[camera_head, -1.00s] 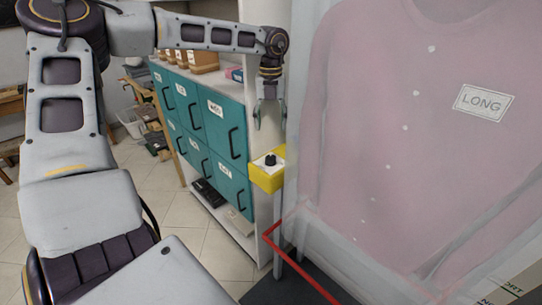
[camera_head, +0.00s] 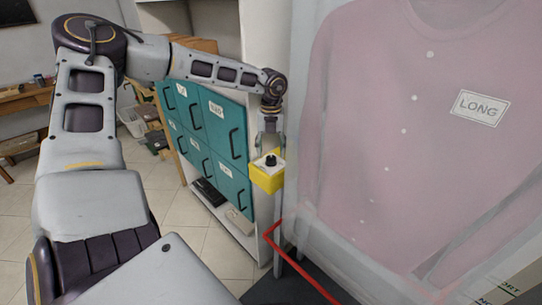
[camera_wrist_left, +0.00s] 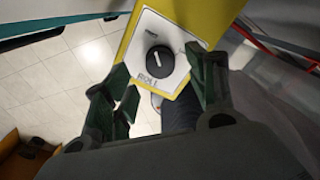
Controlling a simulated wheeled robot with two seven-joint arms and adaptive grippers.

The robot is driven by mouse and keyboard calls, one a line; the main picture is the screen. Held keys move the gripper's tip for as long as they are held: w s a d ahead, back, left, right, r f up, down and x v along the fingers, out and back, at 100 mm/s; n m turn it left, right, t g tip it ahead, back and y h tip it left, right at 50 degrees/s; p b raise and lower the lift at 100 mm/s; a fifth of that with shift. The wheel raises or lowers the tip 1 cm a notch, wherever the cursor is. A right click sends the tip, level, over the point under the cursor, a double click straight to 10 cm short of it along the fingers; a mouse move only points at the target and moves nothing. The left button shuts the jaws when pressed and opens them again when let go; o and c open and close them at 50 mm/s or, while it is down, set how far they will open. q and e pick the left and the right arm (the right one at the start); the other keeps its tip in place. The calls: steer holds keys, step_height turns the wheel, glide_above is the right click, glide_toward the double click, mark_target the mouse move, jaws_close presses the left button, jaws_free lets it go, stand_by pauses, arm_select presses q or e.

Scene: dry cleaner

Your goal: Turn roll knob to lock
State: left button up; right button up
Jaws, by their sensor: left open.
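The roll knob (camera_head: 270,160) is a small black dial on a white plate on top of a yellow box (camera_head: 267,180). In the left wrist view the knob (camera_wrist_left: 159,60) shows a white pointer line, and the plate (camera_wrist_left: 150,85) reads "ROLL"; the other lettering is too small to read. My left gripper (camera_head: 268,146) points down just above the box. Its open fingers (camera_wrist_left: 165,95) lie on either side of the plate's lower part in the wrist view, with the knob apart from them. My right gripper is not in view.
A red bar (camera_head: 290,262) runs in front of the yellow box. A bagged pink garment (camera_head: 400,130) with a "LONG" label hangs close on the right. Teal lockers (camera_head: 215,140) and a white shelf stand at the left behind my arm.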

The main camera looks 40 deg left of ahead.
mark_target(271, 157)
arm_select(q)
steer(key=shift+f, duration=1.75)
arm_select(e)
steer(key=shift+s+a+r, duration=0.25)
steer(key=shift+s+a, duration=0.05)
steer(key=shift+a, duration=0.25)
